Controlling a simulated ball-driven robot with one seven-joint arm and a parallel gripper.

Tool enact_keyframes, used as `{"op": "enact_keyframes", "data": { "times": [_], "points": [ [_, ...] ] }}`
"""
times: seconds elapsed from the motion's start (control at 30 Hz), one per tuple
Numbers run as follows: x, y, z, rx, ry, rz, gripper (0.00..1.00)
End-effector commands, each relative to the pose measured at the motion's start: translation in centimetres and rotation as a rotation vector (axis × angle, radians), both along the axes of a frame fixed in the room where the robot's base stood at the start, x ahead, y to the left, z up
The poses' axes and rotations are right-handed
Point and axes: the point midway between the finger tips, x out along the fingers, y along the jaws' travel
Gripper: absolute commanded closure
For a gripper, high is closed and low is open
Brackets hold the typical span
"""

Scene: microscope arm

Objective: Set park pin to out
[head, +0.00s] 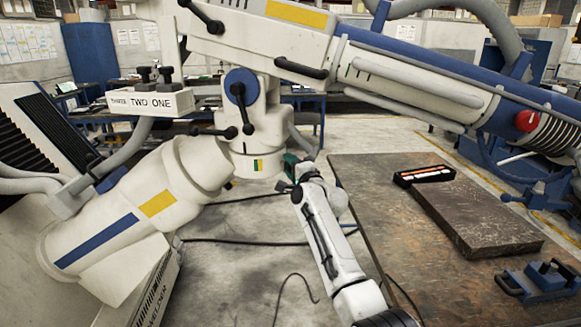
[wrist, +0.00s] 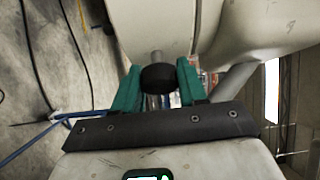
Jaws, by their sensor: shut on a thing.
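The park pin shows in the wrist view as a black round knob (wrist: 159,78) on a short grey shaft that runs into the cream housing (wrist: 155,22). My gripper (wrist: 159,68) has its green fingers on either side of the knob, shut on it. In the head view my gripper (head: 288,172) is at the lower joint of the cream microscope arm (head: 258,148), just right of a small green and yellow label (head: 258,165). The knob is hidden there behind my gripper and wrist.
A worn table (head: 370,200) at right holds a dark slab (head: 475,212), a black tray (head: 425,175) and a blue clamp (head: 540,278). The big cream tube (head: 420,80) hangs above. Black cables lie on the floor.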

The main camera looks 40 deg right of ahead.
Motion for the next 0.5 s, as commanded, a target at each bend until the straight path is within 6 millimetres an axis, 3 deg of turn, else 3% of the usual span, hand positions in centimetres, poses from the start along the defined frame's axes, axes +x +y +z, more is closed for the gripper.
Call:
{"op": "enact_keyframes", "data": {
  "times": [0.27, 0.5],
  "points": [
    [-0.01, 0.02, -0.12, 0.000, 0.002, 0.001, 1.00],
    [-0.15, -0.02, -0.18, 0.001, 0.002, 0.000, 1.00]
  ]
}}
